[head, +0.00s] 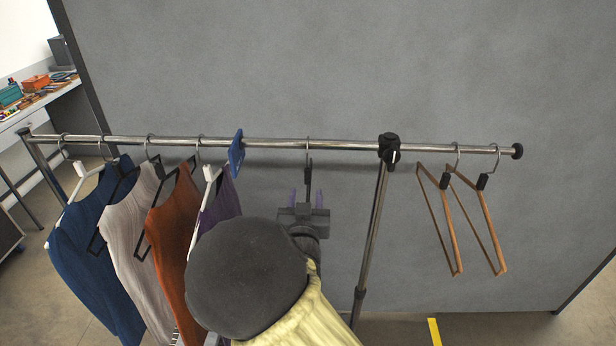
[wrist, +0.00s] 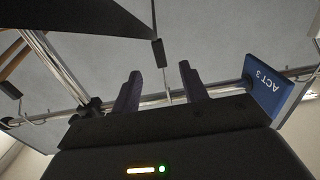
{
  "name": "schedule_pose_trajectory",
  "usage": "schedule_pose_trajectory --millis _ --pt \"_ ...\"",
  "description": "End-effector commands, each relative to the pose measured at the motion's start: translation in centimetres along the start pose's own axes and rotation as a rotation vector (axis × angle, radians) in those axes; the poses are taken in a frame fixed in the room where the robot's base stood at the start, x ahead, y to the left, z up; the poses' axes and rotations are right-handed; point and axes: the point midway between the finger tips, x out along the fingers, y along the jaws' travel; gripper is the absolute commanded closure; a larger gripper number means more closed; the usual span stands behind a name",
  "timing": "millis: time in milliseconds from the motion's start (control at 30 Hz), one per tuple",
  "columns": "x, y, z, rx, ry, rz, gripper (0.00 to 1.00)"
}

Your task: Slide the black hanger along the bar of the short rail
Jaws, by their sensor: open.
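A black hanger hangs alone on the bar (head: 270,143) between a blue divider and the black clamp; its hook (head: 308,150) and black neck (head: 308,172) show in the head view. Its lower body is hidden behind my gripper and arm there. In the wrist view its dark body (wrist: 85,14) fills the top left, and its black neck (wrist: 158,52) and hook appear between my fingers. My gripper (head: 307,198) is open, just below the neck in the head view. Its two fingers (wrist: 160,88) lie either side of the hook line in the wrist view, with no contact visible.
The blue divider (head: 236,153), marked ACT 3 in the wrist view (wrist: 268,84), sits left of the hanger. Several garments (head: 95,250) hang beyond it. A black clamp (head: 389,149) tops the upright at right, with two wooden hangers (head: 482,215) past it. Bare bar lies between.

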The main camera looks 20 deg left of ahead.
Motion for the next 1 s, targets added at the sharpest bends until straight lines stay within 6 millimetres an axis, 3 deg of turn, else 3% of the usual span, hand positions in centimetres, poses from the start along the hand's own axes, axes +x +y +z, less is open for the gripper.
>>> schedule_pose_trajectory --millis 700,1000 --pt "7.0 0.1 0.1 0.001 0.001 0.001 0.56" --pt "8.3 0.1 0.0 0.000 0.000 0.001 0.56"
